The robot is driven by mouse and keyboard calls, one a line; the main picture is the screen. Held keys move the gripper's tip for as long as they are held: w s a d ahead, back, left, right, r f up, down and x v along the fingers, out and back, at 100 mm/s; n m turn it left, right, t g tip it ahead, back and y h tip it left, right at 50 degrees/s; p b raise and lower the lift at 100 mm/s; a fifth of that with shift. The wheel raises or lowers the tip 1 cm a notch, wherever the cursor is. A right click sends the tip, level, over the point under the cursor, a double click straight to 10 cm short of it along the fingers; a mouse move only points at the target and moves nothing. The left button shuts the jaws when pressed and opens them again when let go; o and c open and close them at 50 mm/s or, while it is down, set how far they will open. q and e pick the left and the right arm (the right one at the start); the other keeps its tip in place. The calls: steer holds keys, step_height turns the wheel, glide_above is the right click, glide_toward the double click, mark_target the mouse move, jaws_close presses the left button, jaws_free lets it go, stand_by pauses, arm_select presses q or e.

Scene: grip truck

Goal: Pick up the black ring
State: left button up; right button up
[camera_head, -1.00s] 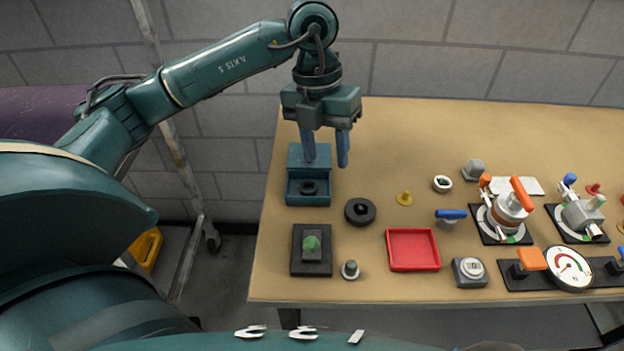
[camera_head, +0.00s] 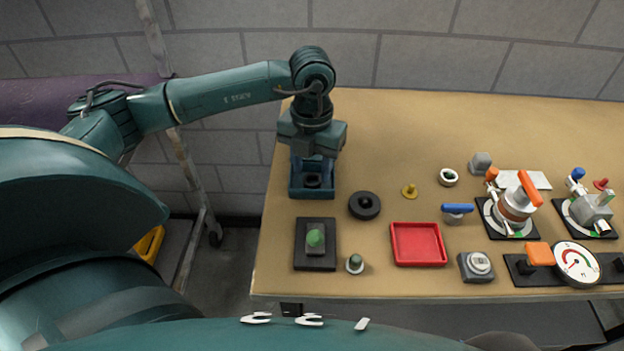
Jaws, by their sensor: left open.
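My right gripper is not in view.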

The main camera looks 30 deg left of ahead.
arm_select(q)
step_height(320, 180, down, 2)
steer(key=shift+f, duration=0.1)
steer(key=c, duration=0.7)
steer(key=shift+c, duration=0.2)
